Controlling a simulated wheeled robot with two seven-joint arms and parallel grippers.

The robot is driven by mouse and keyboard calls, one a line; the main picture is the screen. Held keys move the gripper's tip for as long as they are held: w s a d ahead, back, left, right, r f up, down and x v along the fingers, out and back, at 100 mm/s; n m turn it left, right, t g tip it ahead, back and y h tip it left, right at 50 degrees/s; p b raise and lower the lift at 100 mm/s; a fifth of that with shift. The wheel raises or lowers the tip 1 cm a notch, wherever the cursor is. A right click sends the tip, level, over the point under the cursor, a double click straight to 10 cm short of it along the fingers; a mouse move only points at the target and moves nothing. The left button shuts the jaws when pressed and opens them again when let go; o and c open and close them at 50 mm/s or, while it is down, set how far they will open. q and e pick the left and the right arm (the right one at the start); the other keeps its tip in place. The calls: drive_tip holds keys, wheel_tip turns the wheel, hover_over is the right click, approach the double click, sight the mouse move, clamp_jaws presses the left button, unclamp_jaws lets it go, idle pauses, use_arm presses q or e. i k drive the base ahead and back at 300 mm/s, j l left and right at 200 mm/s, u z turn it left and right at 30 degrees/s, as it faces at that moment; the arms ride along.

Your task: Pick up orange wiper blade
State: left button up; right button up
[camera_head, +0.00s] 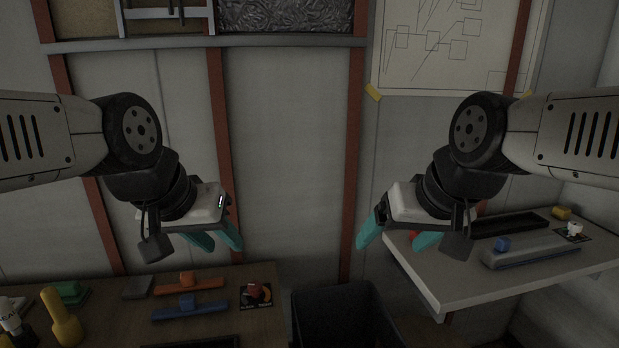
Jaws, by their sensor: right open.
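The orange wiper blade (205,285) lies on the wooden table at lower left, a long flat bar with a small raised orange block in its middle. A similar blue wiper blade (190,312) lies just in front of it, apart. My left gripper (218,243) hangs in the air above and behind the orange blade, its teal fingers apart and empty. My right gripper (398,243) is in the air at the left edge of the right-hand shelf, open and empty. Its hand hides part of that shelf.
The table (252,320) also holds a yellow bottle (66,322), a green block (70,291), a grey block (137,288) and a picture card (257,294). A dark bin (340,315) stands between table and shelf (440,285). The shelf carries a grey bar with blue block (530,254) and black tray (508,225).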

sight(188, 282)
drive_tip(key=k+j, duration=0.15)
drive_tip(key=k, duration=0.3)
drive_tip(key=k+j, duration=0.1)
drive_tip(key=k, duration=0.35)
drive_tip(key=k+j, duration=0.15)
drive_tip(key=k, duration=0.3)
